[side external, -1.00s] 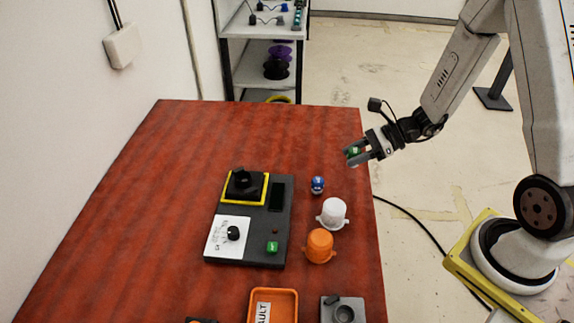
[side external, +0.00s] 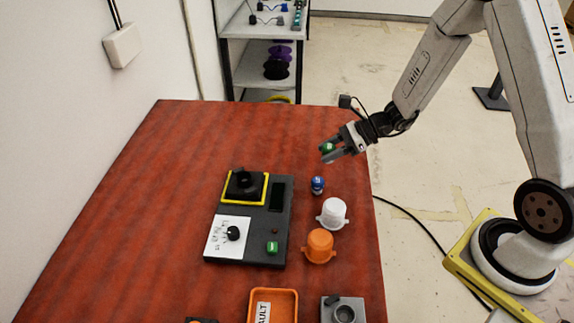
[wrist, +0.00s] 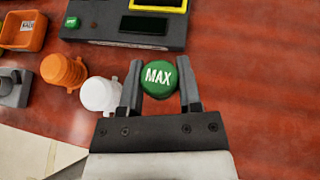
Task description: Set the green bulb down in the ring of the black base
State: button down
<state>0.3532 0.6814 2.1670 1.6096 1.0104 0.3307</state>
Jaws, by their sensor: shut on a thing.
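The green bulb sits between the fingers of my gripper (side external: 328,151), which is shut on it above the table's right side. In the wrist view the bulb (wrist: 159,79) shows white letters reading MAX, with a finger of my gripper (wrist: 159,74) on each side. In the side view the bulb (side external: 327,147) is small and partly covered by the fingers. The black base (side external: 244,186) with a round ring on top stands inside a yellow square frame on the dark panel, left of and lower in the picture than my gripper. In the wrist view only the yellow frame's edge shows.
A blue bulb (side external: 317,185) stands on the table below my gripper. A white cap (side external: 333,213) and an orange cap (side external: 319,246) stand right of the dark panel (side external: 279,226). An orange tray (side external: 273,292) and a grey holder (side external: 344,314) are at the front. The table's left is clear.

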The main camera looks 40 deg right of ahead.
jog(key=w+a, duration=0.7)
jog(key=a, duration=0.1)
send_over(245, 181)
jog(key=shift+r+n+g+y, duration=0.3)
jog(key=shift+r, duration=0.05)
jog(key=shift+f, duration=0.2)
jog(key=shift+f, duration=1.1)
jog(key=shift+f, duration=1.25)
dwell(1.4)
grip_release()
dwell(0.5)
